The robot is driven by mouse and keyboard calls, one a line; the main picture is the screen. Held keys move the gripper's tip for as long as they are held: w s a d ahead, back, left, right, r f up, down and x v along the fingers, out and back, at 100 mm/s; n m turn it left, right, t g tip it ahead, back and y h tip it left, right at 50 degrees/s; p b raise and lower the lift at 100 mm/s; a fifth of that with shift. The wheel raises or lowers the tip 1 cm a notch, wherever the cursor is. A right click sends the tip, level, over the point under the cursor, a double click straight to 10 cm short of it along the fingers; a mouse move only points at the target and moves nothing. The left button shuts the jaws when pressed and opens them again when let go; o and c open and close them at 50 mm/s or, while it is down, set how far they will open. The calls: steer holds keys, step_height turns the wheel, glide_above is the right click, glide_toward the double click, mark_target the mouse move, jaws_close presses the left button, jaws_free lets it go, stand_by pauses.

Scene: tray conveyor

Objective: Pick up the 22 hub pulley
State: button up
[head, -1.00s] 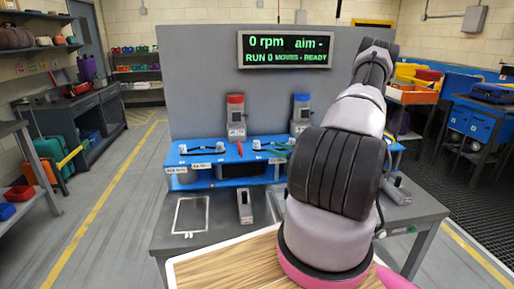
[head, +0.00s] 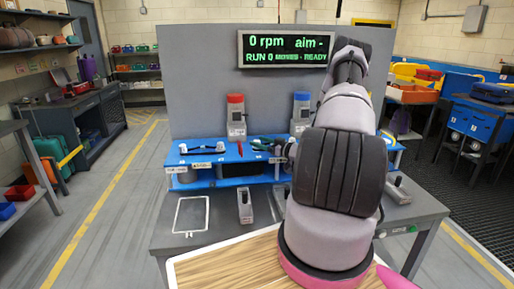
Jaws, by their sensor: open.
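A blue rack (head: 225,157) stands on the grey bench, with small white labels too small to read with certainty. I cannot tell which part is the 22 hub pulley. A grey rounded part (head: 187,176) sits under the rack's left end. A dark curved handle-like piece (head: 203,146) lies on top at the left. My arm covers the rack's right part. My gripper (head: 285,149) shows only partly, as dark and grey pieces at the arm's left edge over the rack. It is open, and I see nothing between its jaws.
Two grey posts with a red cap (head: 235,99) and a blue cap (head: 301,98) stand behind the rack. A white-outlined plate (head: 191,214) and a grey block (head: 245,207) are on the bench in front. A display (head: 286,50) reads 0 rpm. A wooden board (head: 225,262) is nearest.

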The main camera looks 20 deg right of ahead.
jaws_close()
